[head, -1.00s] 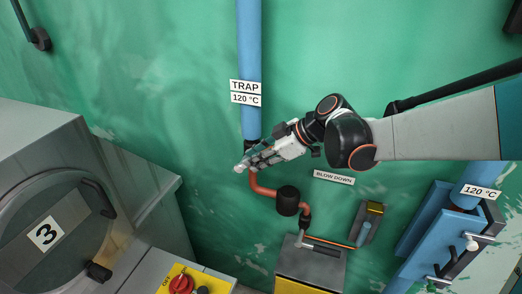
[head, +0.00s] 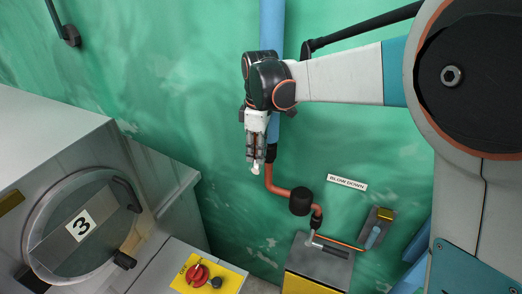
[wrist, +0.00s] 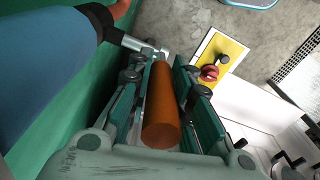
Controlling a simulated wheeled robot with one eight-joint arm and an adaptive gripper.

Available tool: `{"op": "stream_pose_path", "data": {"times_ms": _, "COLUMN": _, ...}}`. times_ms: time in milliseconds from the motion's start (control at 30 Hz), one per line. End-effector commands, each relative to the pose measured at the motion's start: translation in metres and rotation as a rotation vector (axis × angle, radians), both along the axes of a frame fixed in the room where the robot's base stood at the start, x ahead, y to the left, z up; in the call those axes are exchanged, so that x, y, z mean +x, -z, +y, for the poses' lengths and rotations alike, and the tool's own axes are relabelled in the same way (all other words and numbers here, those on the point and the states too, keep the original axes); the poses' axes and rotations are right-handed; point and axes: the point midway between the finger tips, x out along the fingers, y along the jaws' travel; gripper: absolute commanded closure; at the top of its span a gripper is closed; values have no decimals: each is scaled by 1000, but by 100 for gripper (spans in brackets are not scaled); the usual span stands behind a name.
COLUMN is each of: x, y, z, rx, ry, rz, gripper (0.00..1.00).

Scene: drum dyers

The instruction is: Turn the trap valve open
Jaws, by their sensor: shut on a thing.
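The blue trap pipe (head: 271,25) runs down the green wall to a black fitting (head: 271,152), with copper pipe (head: 276,187) below. In the wrist view the pipe (wrist: 45,70) is at left. A metal stem (wrist: 130,41) reaches from its dark fitting (wrist: 100,20) to an orange-brown cylindrical handle (wrist: 161,110). My gripper (head: 256,165) is shut on this handle; the fingers (wrist: 160,95) lie on both sides of it. In the head view my gripper points down just left of the pipe and hides the handle. The TRAP label is not visible.
A grey drum machine marked 3 (head: 80,225) stands at left. A yellow panel with a red knob (head: 197,275) is below. A black cylinder (head: 301,201) sits on the copper pipe, near the BLOW DOWN sign (head: 347,182). A grey-and-yellow box (head: 320,262) stands lower right.

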Motion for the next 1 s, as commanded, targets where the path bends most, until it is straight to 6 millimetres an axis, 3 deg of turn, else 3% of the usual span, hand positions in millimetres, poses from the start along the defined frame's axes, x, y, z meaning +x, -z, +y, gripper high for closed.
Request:
{"op": "stream_pose_path", "data": {"times_ms": 667, "x": 2, "y": 1, "z": 5, "rx": -57, "ry": -1, "rz": 21, "gripper": 100}}
{"op": "stream_pose_path", "data": {"times_ms": 700, "x": 2, "y": 1, "z": 5, "rx": -57, "ry": -1, "rz": 21, "gripper": 76}}
{"op": "stream_pose_path", "data": {"times_ms": 767, "x": 2, "y": 1, "z": 5, "rx": -57, "ry": -1, "rz": 21, "gripper": 62}}
{"op": "stream_pose_path", "data": {"times_ms": 1000, "x": 2, "y": 1, "z": 5, "rx": -58, "ry": -1, "rz": 21, "gripper": 60}}
